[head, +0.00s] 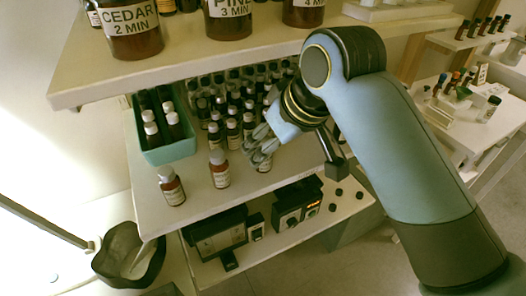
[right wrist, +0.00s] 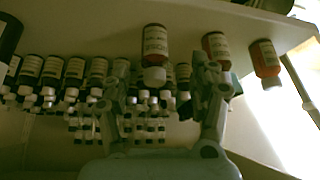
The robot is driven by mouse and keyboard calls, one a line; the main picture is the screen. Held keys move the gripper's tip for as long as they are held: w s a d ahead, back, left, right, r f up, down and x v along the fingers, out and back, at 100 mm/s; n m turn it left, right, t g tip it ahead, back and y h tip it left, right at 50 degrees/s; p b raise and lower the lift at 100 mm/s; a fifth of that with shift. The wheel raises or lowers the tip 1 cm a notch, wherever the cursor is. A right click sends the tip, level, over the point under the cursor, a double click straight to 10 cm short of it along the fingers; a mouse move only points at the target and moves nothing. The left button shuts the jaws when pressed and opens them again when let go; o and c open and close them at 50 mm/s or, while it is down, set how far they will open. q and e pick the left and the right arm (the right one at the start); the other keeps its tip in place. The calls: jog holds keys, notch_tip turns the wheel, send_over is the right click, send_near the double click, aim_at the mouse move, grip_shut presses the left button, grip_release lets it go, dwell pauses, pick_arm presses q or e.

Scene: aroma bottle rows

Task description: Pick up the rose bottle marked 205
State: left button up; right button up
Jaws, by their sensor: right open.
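Three amber bottles with white caps and pale labels stand apart at the front of the middle shelf: a left one (head: 171,188), a middle one (head: 219,170) and a right one (head: 263,166). I cannot read 205 or a rose label on any. My right gripper (head: 262,145) is above and around the right bottle, partly hiding it. In the right wrist view, which looks upside down, that bottle (right wrist: 155,42) is between the open fingers (right wrist: 165,78), with no clear contact. The other two (right wrist: 216,46) (right wrist: 265,60) are to its right there. My left gripper is out of view.
Dense rows of dark bottles (head: 232,112) stand behind. A green bin (head: 168,148) with bottles is at the left. The upper shelf (head: 180,62) with large CEDAR and PINE jars overhangs. Boxes with dials (head: 298,205) sit on the lower shelf. A dark waste bin (head: 125,252) is at lower left.

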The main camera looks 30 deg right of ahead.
jog(key=x, duration=0.1)
jog(key=p+x, duration=0.1)
jog(key=x, duration=0.3)
jog(key=shift+w+d+f, duration=0.1)
jog(key=shift+w+d, duration=0.15)
jog(key=shift+w, duration=0.15)
jog(key=c, duration=1.3)
jog(key=shift+o, duration=0.2)
